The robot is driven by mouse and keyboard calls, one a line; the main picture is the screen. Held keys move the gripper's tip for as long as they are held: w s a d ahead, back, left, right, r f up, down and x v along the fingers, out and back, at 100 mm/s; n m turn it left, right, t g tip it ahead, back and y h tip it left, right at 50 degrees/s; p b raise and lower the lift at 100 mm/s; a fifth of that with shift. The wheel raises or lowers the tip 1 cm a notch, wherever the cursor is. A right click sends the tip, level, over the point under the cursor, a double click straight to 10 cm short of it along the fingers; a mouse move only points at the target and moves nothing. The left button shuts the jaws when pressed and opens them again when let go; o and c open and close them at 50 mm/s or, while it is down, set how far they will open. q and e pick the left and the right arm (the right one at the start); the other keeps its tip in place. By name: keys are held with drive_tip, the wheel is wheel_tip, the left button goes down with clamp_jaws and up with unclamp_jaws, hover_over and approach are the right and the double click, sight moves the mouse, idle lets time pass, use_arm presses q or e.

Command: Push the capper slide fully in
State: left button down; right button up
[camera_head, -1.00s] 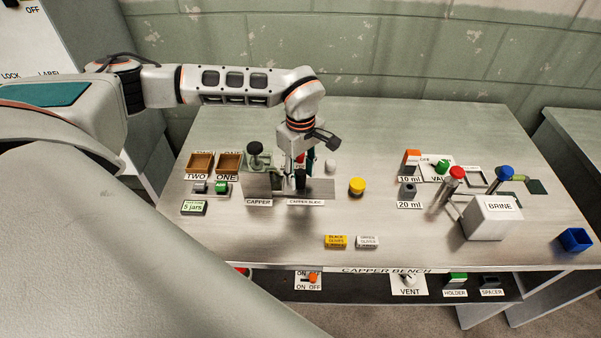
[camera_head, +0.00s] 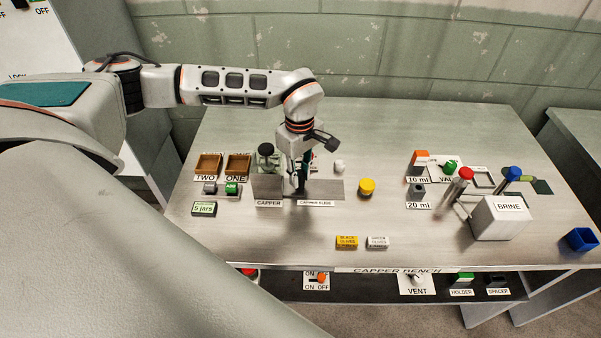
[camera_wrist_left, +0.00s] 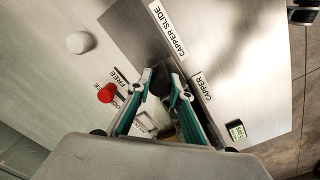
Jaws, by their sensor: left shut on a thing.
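The capper (camera_head: 267,188) is a grey metal housing at the left centre of the bench, with a dark green knob (camera_head: 266,149) on top. The capper slide (camera_head: 328,188) is a flat metal track running right from it, and it also shows in the wrist view (camera_wrist_left: 215,22). My left gripper (camera_head: 299,184) is over the track, close to the capper's right side. In the wrist view its green fingers (camera_wrist_left: 165,86) are shut on a dark slide handle (camera_wrist_left: 160,80). The gripper hides part of the handle and the slide's inner end.
A red knob (camera_wrist_left: 106,93) beside a FREE label and a white knob (camera_wrist_left: 80,42) stand behind the slide. A yellow-topped jar (camera_head: 366,187) is to its right. Brown trays (camera_head: 238,165) lie left.

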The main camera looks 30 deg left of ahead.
use_arm(q)
drive_tip(key=shift+s+a, duration=0.2)
drive_tip(key=shift+a, duration=0.15)
use_arm(e)
drive_tip(key=shift+s+a, duration=0.25)
drive_tip(key=shift+a, duration=0.15)
use_arm(q)
drive_tip(key=c, duration=1.8)
unclamp_jaws()
drive_tip(key=shift+s+a, duration=0.1)
use_arm(e)
drive_tip(key=shift+r, duration=0.1)
drive_tip(key=shift+d, duration=0.1)
